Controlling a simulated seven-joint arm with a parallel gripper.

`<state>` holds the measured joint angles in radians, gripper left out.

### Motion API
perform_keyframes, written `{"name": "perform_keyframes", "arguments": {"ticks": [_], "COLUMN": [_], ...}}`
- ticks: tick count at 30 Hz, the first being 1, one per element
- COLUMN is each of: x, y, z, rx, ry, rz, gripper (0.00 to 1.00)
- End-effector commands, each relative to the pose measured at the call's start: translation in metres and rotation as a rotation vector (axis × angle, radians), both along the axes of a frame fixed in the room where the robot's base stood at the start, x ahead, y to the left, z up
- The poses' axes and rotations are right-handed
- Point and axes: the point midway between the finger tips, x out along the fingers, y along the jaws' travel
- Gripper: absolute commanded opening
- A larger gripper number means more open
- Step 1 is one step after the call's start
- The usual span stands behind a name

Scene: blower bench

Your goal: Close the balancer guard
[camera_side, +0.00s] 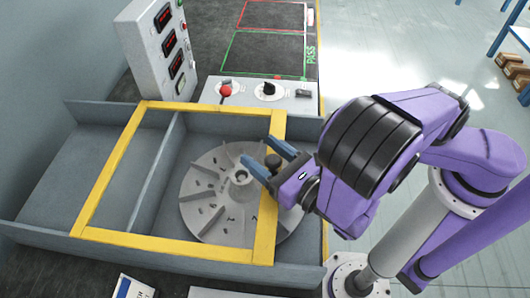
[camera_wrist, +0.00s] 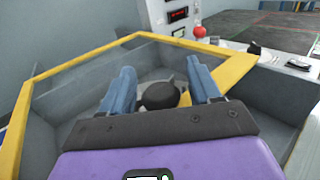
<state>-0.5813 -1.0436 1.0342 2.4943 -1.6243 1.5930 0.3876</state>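The balancer guard is a yellow rectangular frame (camera_side: 99,187) lying flat across the grey trough. In the side view it spans the divider and most of the round rotor (camera_side: 213,188); the rotor's right edge shows beyond the frame's right bar. A black knob (camera_side: 273,161) stands at that right bar. My gripper (camera_side: 256,150) is at the knob, its two blue-grey fingers apart, one on either side. In the wrist view the knob (camera_wrist: 158,97) sits between the fingers of my gripper (camera_wrist: 160,66), with small gaps visible; contact cannot be told. The frame (camera_wrist: 90,52) extends ahead.
The grey trough (camera_side: 42,172) has a bare left section and raised walls. A control box (camera_side: 160,45) with red displays stands behind it. A panel with a red button (camera_side: 226,90) and black dial (camera_side: 269,89) lies along the back. Red and green marked areas lie beyond.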

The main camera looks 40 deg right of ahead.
Motion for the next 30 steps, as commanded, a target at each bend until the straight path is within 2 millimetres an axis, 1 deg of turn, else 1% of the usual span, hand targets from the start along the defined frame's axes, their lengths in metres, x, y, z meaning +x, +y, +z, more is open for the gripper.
{"name": "perform_keyframes", "arguments": {"ticks": [7,10,14,21,25,30], "x": [-0.001,-0.006,-0.023,-0.058,-0.07,-0.075], "y": [0.0,0.0,-0.001,-0.005,-0.007,-0.009], "z": [0.0,0.0,0.0,0.0,0.0,0.0], "rx": [-0.001,-0.003,-0.003,-0.002,-0.001,0.0], "ry": [0.0,0.001,0.001,-0.001,0.0,0.0], "rz": [0.0,0.004,0.007,0.007,0.004,0.0], "gripper": [0.62,0.62,0.62,0.62,0.62,0.62]}}
